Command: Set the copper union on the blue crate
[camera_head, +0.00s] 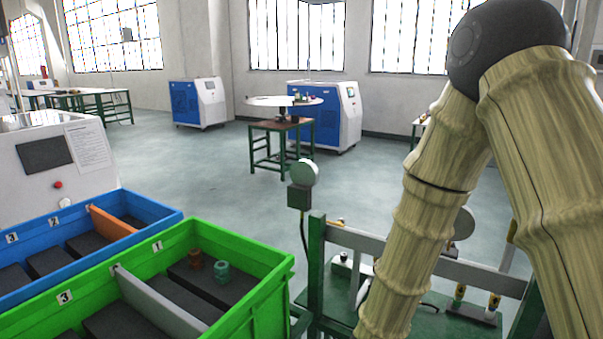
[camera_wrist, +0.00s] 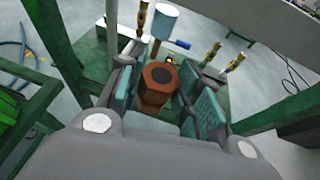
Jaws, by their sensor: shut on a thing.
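My gripper (camera_wrist: 165,95) is shut on a copper-coloured hexagonal fitting with a dark round hole, the copper union (camera_wrist: 153,95), in the wrist view. It sits upright between the teal finger pads, and its lower part is partly hidden. In the head view my arm reaches down at the right, and the gripper is not visible. The blue crate (camera_head: 32,230) stands at the left in the head view, with numbered compartments, dark floors and an orange divider. Its near part is hidden behind the green crate.
The green crate (camera_head: 262,296) stands in front of the blue crate. A green-framed stand (camera_head: 316,265) with gauges and brass-tipped parts is below my arm. Open floor lies beyond.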

